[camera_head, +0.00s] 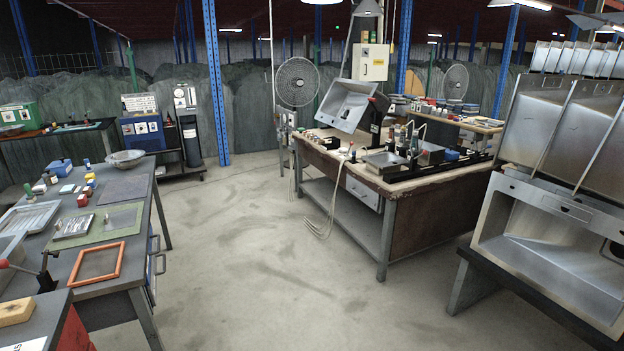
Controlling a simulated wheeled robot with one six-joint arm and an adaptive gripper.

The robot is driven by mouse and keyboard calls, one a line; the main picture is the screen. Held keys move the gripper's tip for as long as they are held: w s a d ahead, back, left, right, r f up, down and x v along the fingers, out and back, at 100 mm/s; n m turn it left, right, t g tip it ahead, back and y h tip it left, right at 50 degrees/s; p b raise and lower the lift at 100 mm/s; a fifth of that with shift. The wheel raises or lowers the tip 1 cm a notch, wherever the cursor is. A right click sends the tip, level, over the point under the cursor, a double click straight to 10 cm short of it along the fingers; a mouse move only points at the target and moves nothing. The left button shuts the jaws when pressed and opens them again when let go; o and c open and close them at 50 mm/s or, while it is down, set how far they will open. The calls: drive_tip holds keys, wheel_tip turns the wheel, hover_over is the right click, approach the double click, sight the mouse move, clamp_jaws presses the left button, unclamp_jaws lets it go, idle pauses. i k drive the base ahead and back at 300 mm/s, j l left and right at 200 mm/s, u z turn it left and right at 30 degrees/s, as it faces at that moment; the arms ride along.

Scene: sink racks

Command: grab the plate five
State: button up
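I cannot make out a thing marked as plate five. A round, shallow metal dish (125,157) sits at the far end of the left workbench. A flat metal tray (73,226) lies on a green mat on that bench, and a larger metal tray (28,219) lies at its left edge. A tilted steel sink panel (344,105) stands above the middle workbench. My gripper is not in view, so whether it is open or holds anything is hidden.
The left workbench (130,268) also bears an orange frame (97,262) and small blocks. The middle workbench (420,185) carries tools. Large steel sinks (545,238) stand on a rack at right. Bare concrete floor (250,270) lies open between them. A blue post (216,85) stands behind.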

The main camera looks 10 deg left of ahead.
sight(72, 228)
drive_tip(key=i+u, duration=0.1)
drive_tip(key=i, duration=0.55)
drive_tip(key=i+l+u, duration=0.15)
drive_tip(key=i, duration=0.5)
drive_tip(key=i+l+u, duration=0.1)
drive_tip(key=i, duration=0.5)
drive_tip(key=i+l+u, duration=0.2)
drive_tip(key=i+u, duration=0.25)
drive_tip(key=i+l+u, duration=0.7)
drive_tip(key=u, duration=0.15)
drive_tip(key=i+l+u, duration=0.2)
drive_tip(key=l+u, duration=0.2)
drive_tip(key=l, duration=0.25)
